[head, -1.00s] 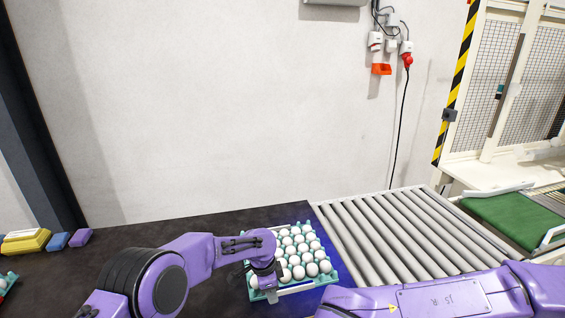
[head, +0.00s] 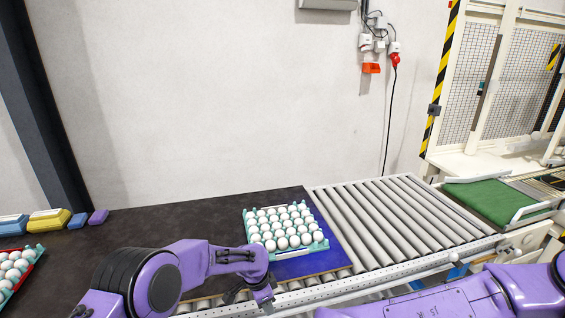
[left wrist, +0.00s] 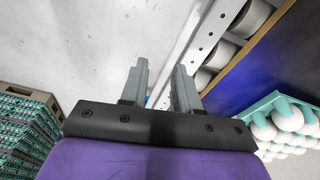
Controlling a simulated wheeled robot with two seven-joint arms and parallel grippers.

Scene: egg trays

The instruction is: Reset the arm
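My left arm comes in from the lower left in the head view. Its gripper (head: 268,305) hangs past the near edge of the dark table, in front of and apart from the teal egg tray. In the left wrist view the two grey fingers (left wrist: 160,82) stand apart with nothing between them, so it is open. The teal tray (head: 290,254) full of white eggs sits at the table's right end on a blue mat (head: 310,264); its corner also shows in the left wrist view (left wrist: 262,106). My right arm crosses the lower right; its gripper is out of view.
A roller conveyor (head: 400,222) lies right of the tray, with a metal rail (head: 370,280) along the front. Another egg tray (head: 34,262) is at the left edge. Yellow (head: 55,222) and purple (head: 98,217) items lie at the back left. The table's middle is clear.

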